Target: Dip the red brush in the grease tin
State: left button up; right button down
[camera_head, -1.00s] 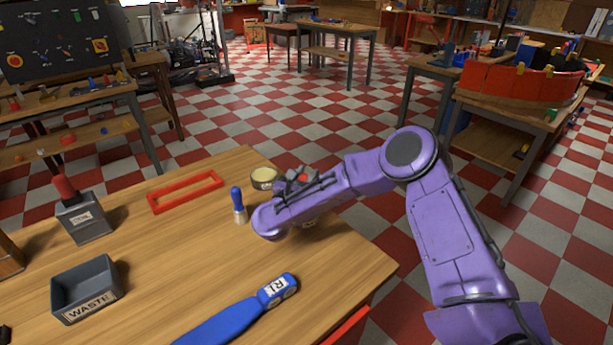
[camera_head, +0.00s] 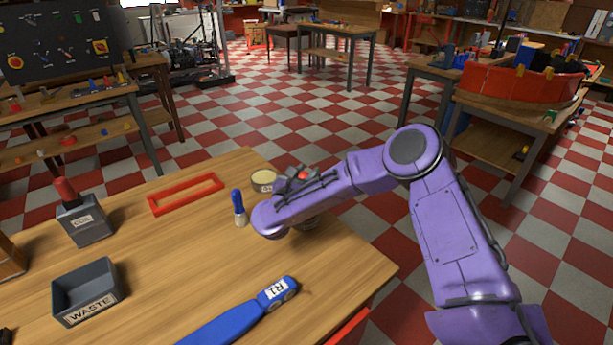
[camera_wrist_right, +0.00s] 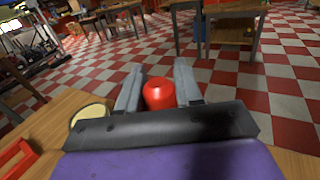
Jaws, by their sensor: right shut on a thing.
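My right gripper (camera_wrist_right: 158,90), on the purple arm, is shut on the red brush (camera_wrist_right: 160,94). In the right wrist view the brush's rounded red top shows between the two grey fingers. A bit of its red also shows in the head view (camera_head: 303,175); its lower part and bristles are hidden by the gripper and wrist. The grease tin (camera_head: 263,180), round with a pale cream top, stands just left of the gripper near the far table edge. It also shows left of the fingers in the right wrist view (camera_wrist_right: 90,114). My left gripper is not in view.
A blue-handled brush (camera_head: 238,206) stands upright beside my wrist.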

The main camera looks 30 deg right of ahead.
pick_arm(q)
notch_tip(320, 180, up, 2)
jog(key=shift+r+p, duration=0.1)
jog(key=shift+p, duration=0.8)
pick_arm(e)
notch_tip(320, 180, up, 5)
jog(key=shift+r, duration=0.15)
